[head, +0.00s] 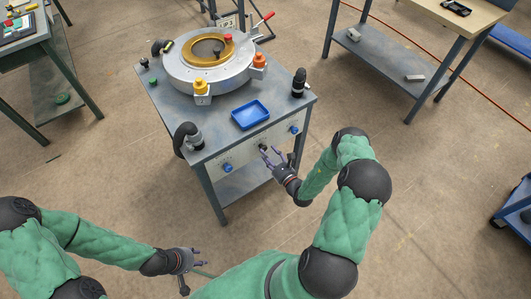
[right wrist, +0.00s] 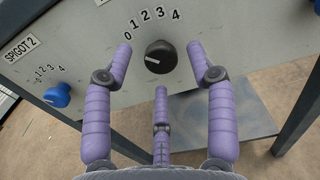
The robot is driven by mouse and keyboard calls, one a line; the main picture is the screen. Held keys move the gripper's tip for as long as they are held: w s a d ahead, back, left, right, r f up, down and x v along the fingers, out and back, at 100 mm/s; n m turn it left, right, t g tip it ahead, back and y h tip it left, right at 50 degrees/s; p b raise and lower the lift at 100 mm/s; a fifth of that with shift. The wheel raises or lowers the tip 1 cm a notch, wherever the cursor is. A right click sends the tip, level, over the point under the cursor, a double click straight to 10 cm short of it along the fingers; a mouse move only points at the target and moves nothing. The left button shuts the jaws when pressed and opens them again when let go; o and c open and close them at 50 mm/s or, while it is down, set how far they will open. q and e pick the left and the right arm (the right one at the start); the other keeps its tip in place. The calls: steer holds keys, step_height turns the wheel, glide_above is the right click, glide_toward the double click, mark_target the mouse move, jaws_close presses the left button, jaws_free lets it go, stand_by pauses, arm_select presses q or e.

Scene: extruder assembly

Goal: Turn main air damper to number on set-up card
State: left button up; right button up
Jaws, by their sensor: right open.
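The main air damper appears to be the black round knob (right wrist: 160,57) on the light front panel, under a printed arc of numbers 0 to 4. Its white pointer line points left, below the 0. My right gripper (right wrist: 162,75) is open, with purple fingers on both sides of the knob and a third below it, not visibly touching it. In the head view my right gripper (head: 269,154) is at the panel front and partly covers the knob. My left gripper (head: 197,261) is open and empty, low in front of the bench. I cannot make out a set-up card.
A blue knob (right wrist: 58,95) by a SPIGOT 2 label is left of the black one; another blue knob (head: 294,129) is right. The bench top holds a ring-shaped metal machine (head: 180,72) and a blue tray (head: 250,115). Floor around the bench is clear.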

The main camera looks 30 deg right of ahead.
mark_target(262, 147)
steer(key=shift+w+a, duration=0.1)
steer(key=shift+w, duration=1)
steer(key=c, duration=1.1)
